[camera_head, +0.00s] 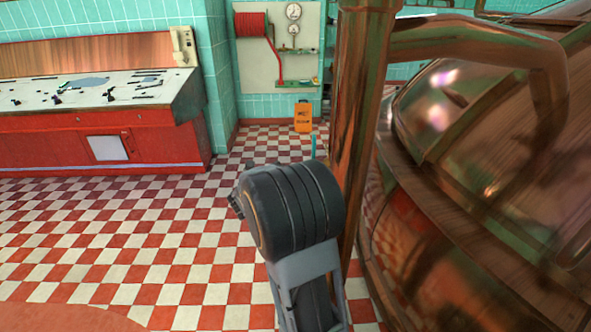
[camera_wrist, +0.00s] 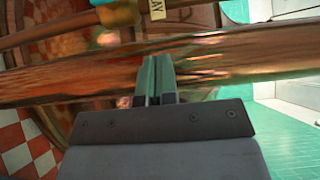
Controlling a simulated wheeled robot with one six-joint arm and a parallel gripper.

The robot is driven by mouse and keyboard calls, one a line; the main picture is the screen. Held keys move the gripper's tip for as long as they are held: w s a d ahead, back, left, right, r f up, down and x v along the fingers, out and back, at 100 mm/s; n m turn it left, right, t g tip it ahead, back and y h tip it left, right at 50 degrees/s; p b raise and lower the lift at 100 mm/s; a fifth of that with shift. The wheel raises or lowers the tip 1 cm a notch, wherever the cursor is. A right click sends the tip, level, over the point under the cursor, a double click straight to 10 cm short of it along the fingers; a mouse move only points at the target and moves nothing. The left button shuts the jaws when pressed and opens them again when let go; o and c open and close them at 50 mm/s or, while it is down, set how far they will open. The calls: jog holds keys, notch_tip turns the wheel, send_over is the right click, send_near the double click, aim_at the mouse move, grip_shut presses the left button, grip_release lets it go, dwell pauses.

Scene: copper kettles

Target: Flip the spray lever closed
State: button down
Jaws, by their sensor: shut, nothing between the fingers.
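In the wrist view, a yellow tag (camera_wrist: 157,9) reading "AY", cut off by the top edge, sits by the copper pipework. A teal piece (camera_wrist: 118,14) beside it, also cut off, may be part of the spray lever; its position cannot be told. My gripper (camera_wrist: 156,62) is shut and empty, its green fingers in front of a thick copper pipe (camera_wrist: 70,75). I cannot tell whether they touch it.
The upright copper pipe (camera_head: 361,110) stands right beside my arm, with the large copper kettle (camera_head: 470,130) to its right. A red control desk (camera_head: 90,140) is at the left. An orange case (camera_head: 303,118) stands by the back wall. The checkered floor (camera_head: 130,240) at left is clear.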

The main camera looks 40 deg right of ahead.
aim_at(313, 156)
jog(key=w+d, duration=0.3)
jog(key=d, duration=0.7)
jog(key=shift+w+d, duration=0.2)
jog(key=shift+w, duration=0.15)
jog(key=shift+r, duration=0.1)
